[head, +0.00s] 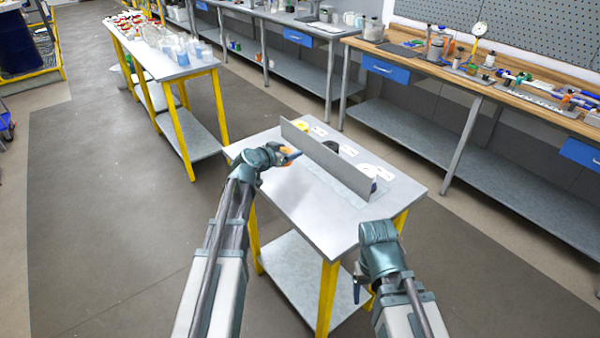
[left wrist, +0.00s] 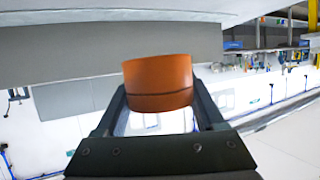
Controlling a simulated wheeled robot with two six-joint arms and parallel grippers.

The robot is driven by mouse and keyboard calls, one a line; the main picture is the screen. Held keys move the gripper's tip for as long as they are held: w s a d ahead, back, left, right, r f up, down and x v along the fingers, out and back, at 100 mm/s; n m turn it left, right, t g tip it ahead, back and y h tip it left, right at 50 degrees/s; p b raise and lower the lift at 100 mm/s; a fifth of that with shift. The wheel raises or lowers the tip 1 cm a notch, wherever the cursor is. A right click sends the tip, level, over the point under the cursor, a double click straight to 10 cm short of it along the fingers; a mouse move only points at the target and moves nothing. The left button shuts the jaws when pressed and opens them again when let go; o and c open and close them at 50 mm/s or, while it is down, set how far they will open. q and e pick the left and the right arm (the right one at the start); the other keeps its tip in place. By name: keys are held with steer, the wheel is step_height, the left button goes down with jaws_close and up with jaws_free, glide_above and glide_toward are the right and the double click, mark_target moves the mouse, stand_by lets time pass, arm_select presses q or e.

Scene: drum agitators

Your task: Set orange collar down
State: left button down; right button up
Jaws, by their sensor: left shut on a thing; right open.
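The orange collar (left wrist: 158,82) sits between the two fingers of my left gripper (left wrist: 160,110) in the left wrist view. In the head view only a small orange part of the collar (head: 286,151) shows at my left gripper (head: 290,157). The gripper is shut on the collar over the small grey table (head: 290,195), on the near-left side of an upright grey divider (head: 325,160). The gap between collar and tabletop cannot be told. My right gripper (head: 360,287) is empty and open, low beside the table's front right corner.
Behind the divider are a yellow item (head: 302,125), a black item (head: 332,146) and a white item (head: 368,171), partly hidden, with small labels beside them. The near-left tabletop is clear. A workbench (head: 470,75) with tools stands at right.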

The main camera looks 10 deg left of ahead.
arm_select(q)
steer(key=b, duration=0.4)
glide_above(289, 179)
step_height(289, 179, down, 5)
steer(key=shift+w+f, duration=0.1)
steer(key=shift+f, duration=0.1)
steer(key=shift+f+b, duration=0.1)
steer(key=shift+b, duration=0.25)
step_height(289, 179, down, 4)
steer(key=b, duration=0.3)
steer(key=shift+r, duration=0.25)
steer(key=shift+f+b, duration=0.15)
steer(key=shift+b, duration=0.25)
jaws_free()
